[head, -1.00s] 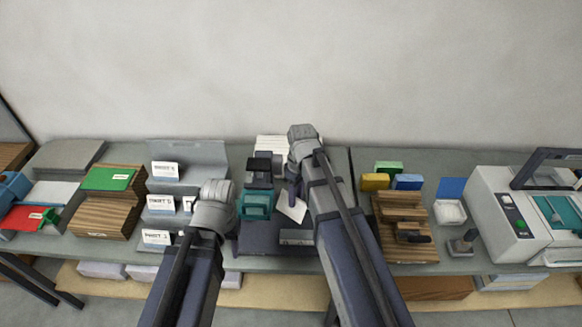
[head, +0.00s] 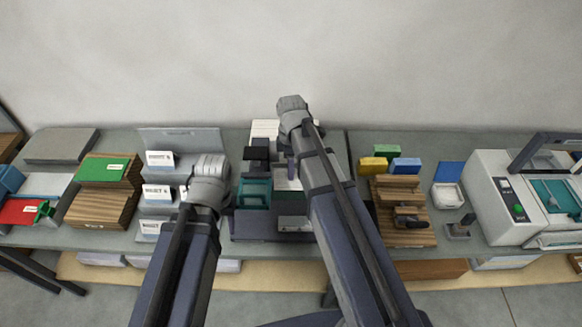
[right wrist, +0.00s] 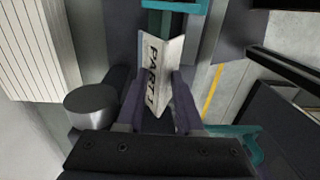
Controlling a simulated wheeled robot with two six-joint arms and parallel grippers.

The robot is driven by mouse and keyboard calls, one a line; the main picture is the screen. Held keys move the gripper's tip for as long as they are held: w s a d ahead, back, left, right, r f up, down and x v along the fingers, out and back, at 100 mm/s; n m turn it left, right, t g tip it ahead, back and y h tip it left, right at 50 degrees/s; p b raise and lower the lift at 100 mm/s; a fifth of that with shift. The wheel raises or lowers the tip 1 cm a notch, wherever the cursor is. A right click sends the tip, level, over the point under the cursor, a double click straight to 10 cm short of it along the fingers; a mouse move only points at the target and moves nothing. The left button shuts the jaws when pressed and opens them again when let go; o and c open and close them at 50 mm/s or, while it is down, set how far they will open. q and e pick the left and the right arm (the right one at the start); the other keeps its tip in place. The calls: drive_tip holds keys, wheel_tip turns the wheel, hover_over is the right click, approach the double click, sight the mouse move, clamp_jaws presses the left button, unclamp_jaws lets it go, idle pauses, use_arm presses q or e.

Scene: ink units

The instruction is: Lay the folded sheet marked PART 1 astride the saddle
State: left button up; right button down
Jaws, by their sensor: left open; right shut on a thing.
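The folded sheet marked PART 1 (right wrist: 152,72) is in my right gripper (right wrist: 157,103), which is shut on it. In the right wrist view its fold runs lengthwise and its lettered side faces the camera. In the head view, the right gripper (head: 291,170) and the pale sheet (head: 287,184) are just right of the teal stapling unit (head: 254,194). A teal part of that unit (right wrist: 172,6) lies beyond the sheet's far end; I cannot tell whether the sheet touches the saddle. My left gripper (head: 214,198) is open beside the stepped rack; its fingers are mostly hidden.
A grey stepped rack (head: 184,140) with labelled white sheets stands left. Wooden blocks (head: 390,188) and a pale machine (head: 490,195) stand right. White stacked paper (head: 264,129) lies behind the teal unit.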

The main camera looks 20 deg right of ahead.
drive_tip(key=shift+f+b, duration=3.85)
drive_tip(key=shift+f, duration=0.2)
drive_tip(key=shift+f, duration=0.2)
drive_tip(key=shift+c, duration=2.4)
unclamp_jaws()
drive_tip(key=shift+r, duration=0.1)
wheel_tip(320, 180, up, 8)
drive_tip(key=p, duration=0.7)
drive_tip(key=shift+p, duration=0.4)
